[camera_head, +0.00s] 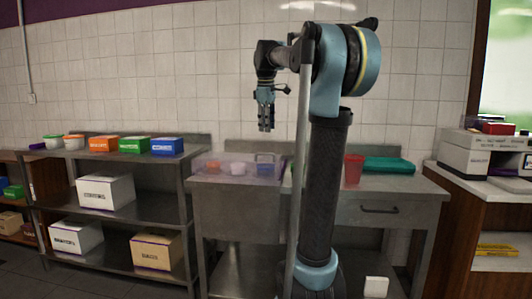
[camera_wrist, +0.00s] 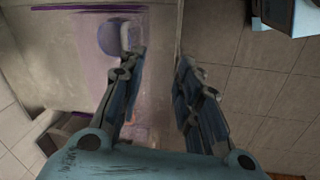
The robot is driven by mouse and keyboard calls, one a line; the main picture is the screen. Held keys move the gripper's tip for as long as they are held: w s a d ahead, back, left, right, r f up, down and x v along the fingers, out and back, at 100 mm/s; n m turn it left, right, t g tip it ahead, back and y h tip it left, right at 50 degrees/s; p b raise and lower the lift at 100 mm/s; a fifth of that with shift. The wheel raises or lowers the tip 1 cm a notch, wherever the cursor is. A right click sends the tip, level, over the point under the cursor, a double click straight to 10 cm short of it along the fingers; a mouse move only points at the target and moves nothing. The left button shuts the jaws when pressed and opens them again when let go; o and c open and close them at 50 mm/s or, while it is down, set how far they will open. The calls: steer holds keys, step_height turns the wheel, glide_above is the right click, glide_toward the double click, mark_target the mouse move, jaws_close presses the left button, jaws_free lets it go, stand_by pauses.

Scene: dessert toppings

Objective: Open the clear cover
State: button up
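The clear cover (camera_head: 222,160), a see-through box with a purple tint, sits on the middle steel counter and looks closed. A small orange tub (camera_head: 213,168) and a white tub (camera_head: 238,169) show through it. My gripper (camera_head: 266,128) hangs fingers down in the air above the cover's right part, apart from it. In the wrist view my gripper (camera_wrist: 162,56) has its two fingers apart with nothing between them. A rounded bluish shape and a pale upright piece lie beyond the left finger; I cannot tell exactly what they are.
A red cup (camera_head: 353,168) and a green tray (camera_head: 388,165) stand on the counter right of my arm. A steel shelf at left holds orange, green and blue boxes (camera_head: 167,146). A white machine (camera_head: 468,153) stands at far right.

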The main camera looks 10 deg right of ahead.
mark_target(264, 154)
steer(key=w+r+n, duration=0.2)
steer(key=w+r, duration=0.2)
steer(key=w, duration=0.3)
steer(key=w+f, duration=0.1)
steer(key=f, duration=1)
steer(key=w+f, duration=0.1)
steer(key=f, duration=0.4)
steer(key=shift+w+d+f, duration=0.25)
steer(key=shift+w+f, duration=0.1)
steer(key=shift+c, duration=0.5)
